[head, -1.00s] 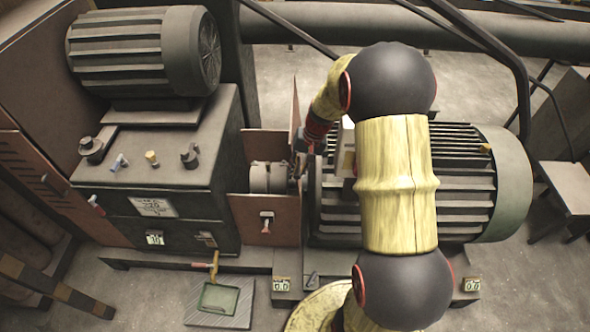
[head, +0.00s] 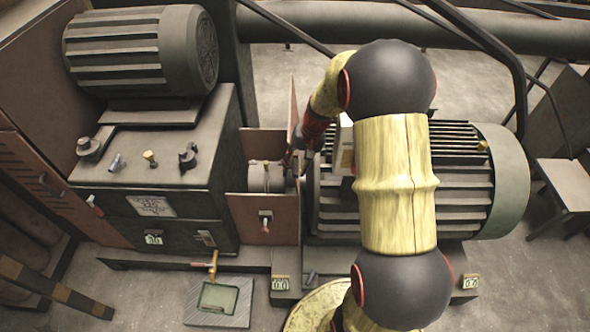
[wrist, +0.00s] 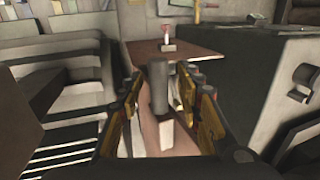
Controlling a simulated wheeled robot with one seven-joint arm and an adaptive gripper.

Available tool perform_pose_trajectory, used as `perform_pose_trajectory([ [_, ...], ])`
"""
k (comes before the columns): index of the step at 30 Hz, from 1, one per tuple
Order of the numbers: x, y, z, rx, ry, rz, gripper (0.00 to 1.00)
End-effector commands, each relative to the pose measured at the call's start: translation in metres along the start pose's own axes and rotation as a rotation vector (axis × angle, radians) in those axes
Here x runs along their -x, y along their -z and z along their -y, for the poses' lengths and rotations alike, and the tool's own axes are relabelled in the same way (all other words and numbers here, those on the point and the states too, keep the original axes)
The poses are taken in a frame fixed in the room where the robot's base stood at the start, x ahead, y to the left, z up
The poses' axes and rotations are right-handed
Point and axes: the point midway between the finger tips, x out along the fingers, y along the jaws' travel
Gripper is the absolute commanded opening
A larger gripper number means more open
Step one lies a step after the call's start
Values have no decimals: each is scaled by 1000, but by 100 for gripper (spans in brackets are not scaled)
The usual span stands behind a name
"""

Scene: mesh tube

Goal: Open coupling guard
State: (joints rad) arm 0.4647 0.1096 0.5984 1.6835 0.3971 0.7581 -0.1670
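The coupling guard (head: 283,212) is a reddish-brown sheet-metal cover between the gearbox and the large ribbed motor. A thin brown plate (head: 293,112) stands upright behind the exposed grey coupling (head: 258,177). My gripper (head: 299,165) is at the right of the coupling, partly hidden by my arm. In the wrist view, my gripper (wrist: 162,95) has its orange-yellow fingers apart on either side of a grey upright post (wrist: 157,85), with visible gaps. A brown panel (wrist: 200,47) with a red handle lies beyond.
The gearbox (head: 150,165) with a small motor on top stands close on the left. The ribbed motor (head: 465,185) fills the right. A green tray (head: 218,298) lies on the floor in front. A stool (head: 570,188) stands at far right.

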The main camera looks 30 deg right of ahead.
Motion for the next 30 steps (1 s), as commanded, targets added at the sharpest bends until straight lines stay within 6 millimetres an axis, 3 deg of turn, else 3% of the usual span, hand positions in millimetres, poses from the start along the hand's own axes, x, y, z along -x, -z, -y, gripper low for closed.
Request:
perform_pose_trajectory([
  [15,95,1,0,-1,0,-2,35],
  [21,110,0,0,-1,-1,0,35],
  [30,112,0,0,0,-1,1,35],
])
